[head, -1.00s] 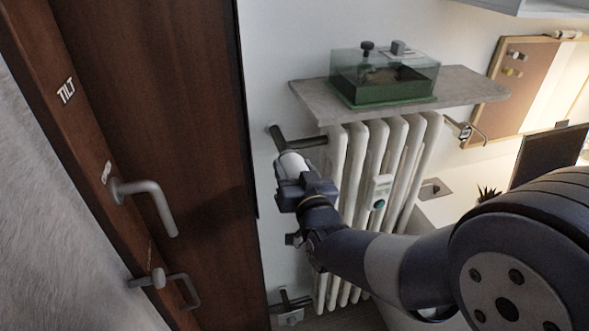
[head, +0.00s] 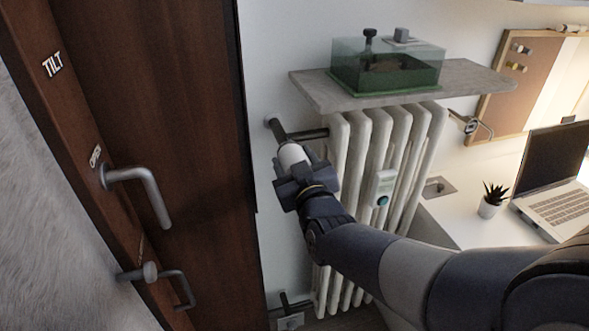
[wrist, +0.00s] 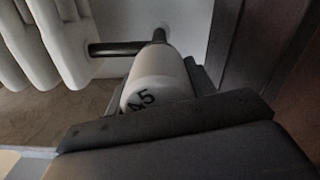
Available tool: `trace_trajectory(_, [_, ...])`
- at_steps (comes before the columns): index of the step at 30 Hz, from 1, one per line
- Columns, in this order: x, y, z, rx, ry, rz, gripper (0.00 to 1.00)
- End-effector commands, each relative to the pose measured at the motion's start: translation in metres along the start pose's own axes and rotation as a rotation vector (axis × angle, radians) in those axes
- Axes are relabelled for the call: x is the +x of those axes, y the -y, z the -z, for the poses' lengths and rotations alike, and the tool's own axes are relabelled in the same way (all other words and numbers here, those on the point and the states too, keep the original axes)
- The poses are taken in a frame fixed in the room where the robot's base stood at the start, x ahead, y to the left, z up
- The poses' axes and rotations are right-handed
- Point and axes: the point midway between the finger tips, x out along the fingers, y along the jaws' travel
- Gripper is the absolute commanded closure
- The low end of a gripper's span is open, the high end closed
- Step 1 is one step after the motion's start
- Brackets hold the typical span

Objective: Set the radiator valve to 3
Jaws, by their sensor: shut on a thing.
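The radiator valve (head: 293,155) is a white cylindrical knob on the dark pipe at the radiator's upper left. In the wrist view, the valve (wrist: 158,80) shows the black numerals 4 and 5 on its side; I see no 3, and any pointer mark is hidden. My gripper (head: 300,176) is shut on the valve, with its dark jaws around the knob's lower end. In the wrist view, my gripper (wrist: 165,115) covers the near end of the knob. The white ribbed radiator (head: 360,150) stands right behind my gripper.
A stone shelf (head: 470,85) above the radiator bears a green glass box (head: 385,75). A dark wooden door (head: 190,120) with metal handles stands close on the left. A small white device (head: 384,186) hangs on the radiator. A desk with a laptop (head: 555,205) and potted plant (head: 490,200) is at right.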

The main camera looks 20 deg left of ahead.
Motion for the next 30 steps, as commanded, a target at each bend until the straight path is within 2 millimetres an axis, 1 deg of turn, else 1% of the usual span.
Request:
trace_trajectory(1, [0.0000,0.0012,-0.0030,-0.044,-0.001,0.000,0.71])
trace_trajectory(21, [0.0002,0.0029,-0.0016,-0.679,0.001,0.001,0.71])
trace_trajectory(30, [0.0002,0.0034,-0.0018,-0.921,0.001,0.002,0.71])
